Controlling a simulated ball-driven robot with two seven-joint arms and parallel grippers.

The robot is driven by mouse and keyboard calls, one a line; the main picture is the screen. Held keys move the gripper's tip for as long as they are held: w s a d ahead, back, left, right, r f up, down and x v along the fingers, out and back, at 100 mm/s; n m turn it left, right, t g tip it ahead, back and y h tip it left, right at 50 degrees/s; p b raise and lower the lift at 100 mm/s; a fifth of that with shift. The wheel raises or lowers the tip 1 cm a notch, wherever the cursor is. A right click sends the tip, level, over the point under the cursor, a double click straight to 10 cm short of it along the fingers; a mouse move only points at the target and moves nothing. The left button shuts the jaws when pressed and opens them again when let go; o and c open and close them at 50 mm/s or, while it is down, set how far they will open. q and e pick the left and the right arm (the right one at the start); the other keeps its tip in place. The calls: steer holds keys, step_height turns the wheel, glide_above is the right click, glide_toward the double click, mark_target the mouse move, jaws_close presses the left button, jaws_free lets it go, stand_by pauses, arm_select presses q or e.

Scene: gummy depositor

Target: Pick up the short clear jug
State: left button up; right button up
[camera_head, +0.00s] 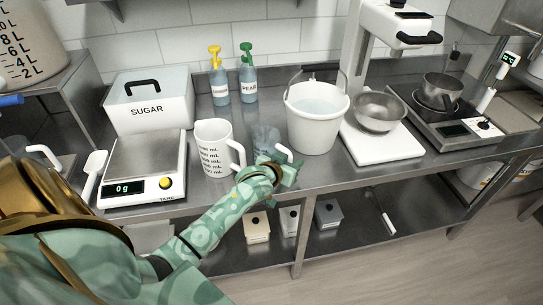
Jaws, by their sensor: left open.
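The short clear jug (265,139) stands on the steel counter between the tall white measuring jug and the white bucket. It looks see-through and bluish, and my gripper hides its lower part. A white handle-like piece (285,152) shows at its right side. My left gripper (289,170) is open, in front of the clear jug's lower right side near the counter's front edge. I cannot tell whether it touches the jug. My right gripper is not in view.
The tall white jug (213,150) stands close left of the clear jug, and the white bucket (317,127) of liquid close right. A scale (142,165) and a sugar box (149,102) are further left. A mixer with a steel bowl (380,110) is to the right.

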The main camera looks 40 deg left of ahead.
arm_select(q)
steer(key=shift+r, duration=0.1)
jaws_close()
steer(key=shift+r+p, duration=0.3)
steer(key=shift+r, duration=0.3)
steer(key=s+d+r+p, duration=0.5)
steer(key=s+d+r, duration=0.2)
steer(key=s+r, duration=0.4)
steer(key=shift+s+d+r, duration=0.3)
steer(key=shift+s+r, duration=0.1)
steer(key=shift+s, duration=0.05)
